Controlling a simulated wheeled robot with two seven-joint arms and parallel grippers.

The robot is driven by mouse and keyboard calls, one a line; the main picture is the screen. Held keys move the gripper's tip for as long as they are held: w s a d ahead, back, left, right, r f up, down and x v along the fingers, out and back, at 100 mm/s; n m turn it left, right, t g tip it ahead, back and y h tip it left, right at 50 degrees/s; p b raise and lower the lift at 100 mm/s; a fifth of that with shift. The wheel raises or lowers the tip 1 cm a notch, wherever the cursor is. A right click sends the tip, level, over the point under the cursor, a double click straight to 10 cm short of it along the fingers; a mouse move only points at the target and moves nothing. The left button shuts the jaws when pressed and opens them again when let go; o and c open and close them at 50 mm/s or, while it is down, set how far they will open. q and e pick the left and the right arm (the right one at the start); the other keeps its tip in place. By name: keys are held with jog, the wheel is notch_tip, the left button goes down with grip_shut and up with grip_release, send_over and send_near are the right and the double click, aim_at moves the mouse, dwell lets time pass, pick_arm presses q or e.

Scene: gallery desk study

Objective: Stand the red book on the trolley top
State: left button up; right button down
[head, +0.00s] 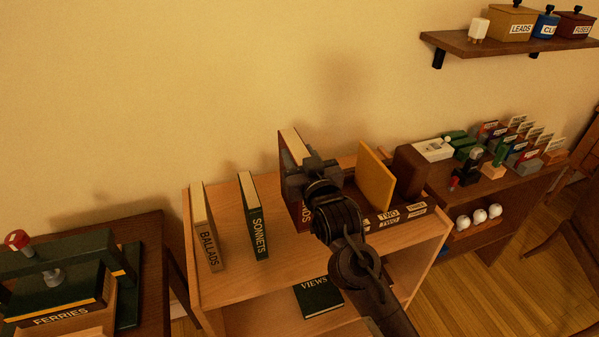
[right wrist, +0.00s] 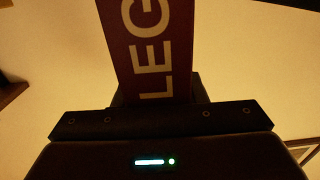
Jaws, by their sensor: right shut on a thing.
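The red book (head: 287,150) is dark red with pale pages. It is upright in my right gripper (head: 316,167), over the middle of the light wood trolley top (head: 232,278). The gripper and arm hide much of it, and I cannot tell whether its lower edge touches the top. In the right wrist view, its spine (right wrist: 150,60) reads "LEG" and rises from between the jaws, which are shut on it. My left gripper is not in view.
"BALLADS" (head: 207,240) and "SONNETS" (head: 254,225) stand left of the red book. To its right are a yellow panel (head: 375,180), a brown block (head: 409,170) and flat-lying books (head: 400,213). "VIEWS" (head: 318,298) lies on the lower shelf. Bare top shows between SONNETS and the red book.

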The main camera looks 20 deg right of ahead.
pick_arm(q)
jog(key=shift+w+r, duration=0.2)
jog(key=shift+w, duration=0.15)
pick_arm(e)
notch_tip(320, 180, down, 4)
jog(key=shift+f, duration=0.3)
jog(key=c, duration=1.3)
grip_release()
jog(key=shift+f, duration=0.25)
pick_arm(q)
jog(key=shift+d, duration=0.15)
pick_arm(e)
jog(key=o, duration=0.4)
jog(key=shift+r, duration=0.15)
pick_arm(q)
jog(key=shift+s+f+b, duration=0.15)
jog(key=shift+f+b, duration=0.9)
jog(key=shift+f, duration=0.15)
pick_arm(e)
jog(key=shift+s+d, duration=0.2)
jog(key=shift+s, duration=5.9)
